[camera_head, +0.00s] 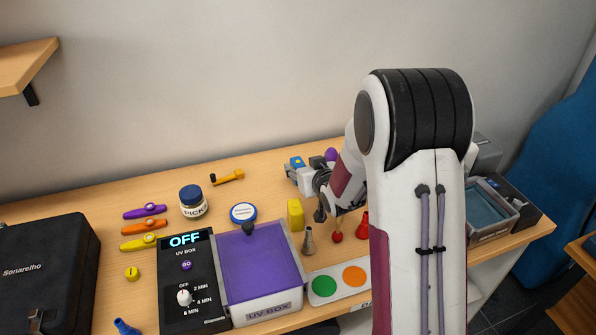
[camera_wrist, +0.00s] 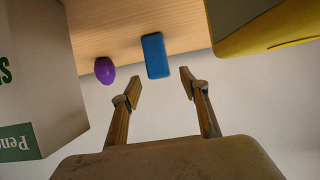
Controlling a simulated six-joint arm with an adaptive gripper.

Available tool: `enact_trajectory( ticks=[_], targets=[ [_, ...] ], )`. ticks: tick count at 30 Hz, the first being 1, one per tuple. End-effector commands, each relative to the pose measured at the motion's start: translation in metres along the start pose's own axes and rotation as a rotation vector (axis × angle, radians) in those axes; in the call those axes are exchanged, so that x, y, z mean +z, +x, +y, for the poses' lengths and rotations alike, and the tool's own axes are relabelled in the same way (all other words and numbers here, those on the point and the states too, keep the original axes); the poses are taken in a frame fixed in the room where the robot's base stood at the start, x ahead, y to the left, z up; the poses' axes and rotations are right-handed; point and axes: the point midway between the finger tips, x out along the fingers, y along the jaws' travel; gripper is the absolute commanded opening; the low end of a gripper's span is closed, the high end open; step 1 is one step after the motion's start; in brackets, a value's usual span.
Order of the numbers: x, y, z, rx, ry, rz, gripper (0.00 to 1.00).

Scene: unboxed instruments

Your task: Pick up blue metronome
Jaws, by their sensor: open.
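A blue block-shaped object (camera_wrist: 155,56), which looks like the blue metronome, is on the wood surface in the wrist view, beyond my fingertips and between their lines. My gripper (camera_wrist: 161,87) is open, with nothing between its fingers and a gap to the blue object. In the head view my gripper (camera_head: 321,202) is at the back of the table, partly hidden by my arm. A small blue patch (camera_head: 297,161) shows there by a grey-white box; I cannot tell if it is the metronome.
A purple egg (camera_wrist: 105,70) lies left of the blue object. A white-green box (camera_wrist: 38,85) stands at left and a large yellow object (camera_wrist: 262,25) at upper right. The UV box (camera_head: 260,265), a yellow block (camera_head: 295,214) and a grey cone (camera_head: 309,241) are nearby.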

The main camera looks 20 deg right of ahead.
Motion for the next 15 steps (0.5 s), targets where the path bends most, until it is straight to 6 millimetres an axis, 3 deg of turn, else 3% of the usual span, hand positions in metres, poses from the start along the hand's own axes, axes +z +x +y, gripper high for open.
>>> enact_trajectory(
  ticks=[15],
  targets=[
    [0.001,0.043,0.0,-0.001,0.0,0.0,0.44]
  ],
)
